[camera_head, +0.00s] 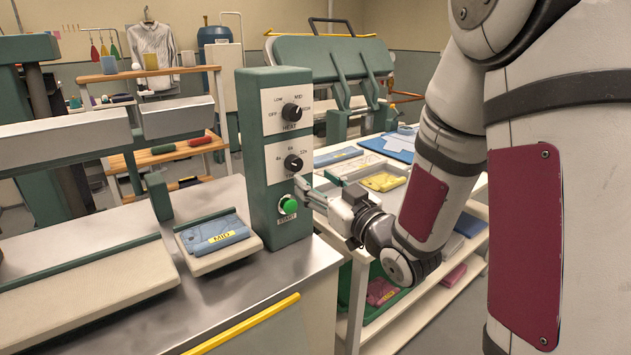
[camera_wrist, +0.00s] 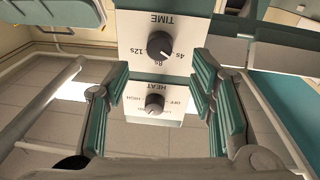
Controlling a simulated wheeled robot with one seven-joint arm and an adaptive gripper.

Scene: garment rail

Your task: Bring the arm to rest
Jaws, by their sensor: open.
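My arm reaches in from the right in the head view. My gripper (camera_head: 318,196) is at the right side of the green control box (camera_head: 255,150), close to its lower part. I cannot tell whether it touches the box. In the wrist view my gripper (camera_wrist: 158,85) has its two green-padded fingers spread wide, with nothing held between them. Beyond them, upside down, show a TIME knob (camera_wrist: 159,45) and a HEAT knob (camera_wrist: 155,103) on white plates. In the head view the box face has a HEAT knob (camera_head: 292,112), a lower knob (camera_head: 293,162) and a green START button (camera_head: 288,206).
A blue folded garment labelled MID (camera_head: 214,234) lies on a small tray left of the box. A steel press table (camera_head: 210,300) fills the front left. A white shelf cart (camera_head: 455,225) with folded garments stands behind my forearm. A wooden shelf rack (camera_head: 150,72) is behind.

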